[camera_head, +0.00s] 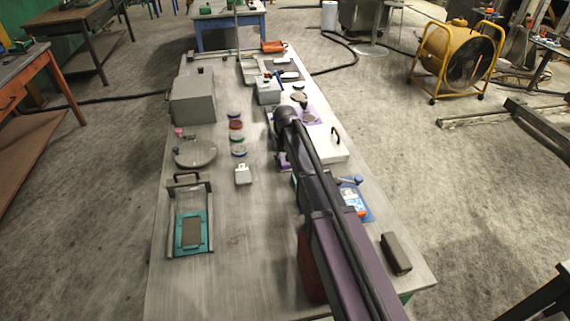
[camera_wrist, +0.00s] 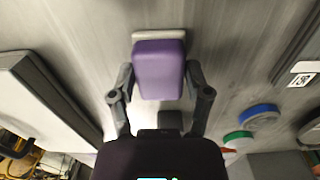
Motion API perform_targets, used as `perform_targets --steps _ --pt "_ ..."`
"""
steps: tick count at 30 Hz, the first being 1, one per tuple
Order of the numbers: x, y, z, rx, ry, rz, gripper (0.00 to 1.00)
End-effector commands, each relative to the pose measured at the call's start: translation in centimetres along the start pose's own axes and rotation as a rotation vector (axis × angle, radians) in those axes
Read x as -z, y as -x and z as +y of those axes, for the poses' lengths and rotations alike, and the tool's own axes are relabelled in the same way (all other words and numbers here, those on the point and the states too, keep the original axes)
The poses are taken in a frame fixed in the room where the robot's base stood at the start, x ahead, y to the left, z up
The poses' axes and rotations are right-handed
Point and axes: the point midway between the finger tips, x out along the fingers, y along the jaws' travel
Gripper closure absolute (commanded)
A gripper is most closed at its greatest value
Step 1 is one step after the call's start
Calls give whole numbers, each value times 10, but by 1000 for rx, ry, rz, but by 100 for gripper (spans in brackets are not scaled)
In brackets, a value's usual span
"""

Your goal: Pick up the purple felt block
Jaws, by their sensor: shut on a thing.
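The purple felt block (camera_wrist: 158,72) has a pale grey layer along its far edge and sits in the middle of the wrist view. My gripper (camera_wrist: 159,84) has one finger on each side of it, closed against its sides. Whether the block is clear of the table surface, I cannot tell. In the head view my arm reaches forward over the long table and hides most of the gripper and the block.
The long grey table (camera_head: 262,268) holds a grey box (camera_head: 193,99) at the left, a white case (camera_head: 325,145) at the right, several coloured round discs in the middle, and a clear-lidded tray (camera_head: 190,222) nearer me. The near middle of the table is bare.

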Motion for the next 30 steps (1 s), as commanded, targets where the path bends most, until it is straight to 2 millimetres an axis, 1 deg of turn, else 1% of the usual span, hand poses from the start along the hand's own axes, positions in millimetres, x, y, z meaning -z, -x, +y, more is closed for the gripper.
perform_targets --steps 8,14,20,29,30 --pt "0 0 0 0 0 0 87" --pt "0 4 0 0 0 0 87" --pt "0 14 0 0 0 0 87" --pt "0 40 0 0 0 0 87" --pt "-10 39 -1 0 1 -1 87"
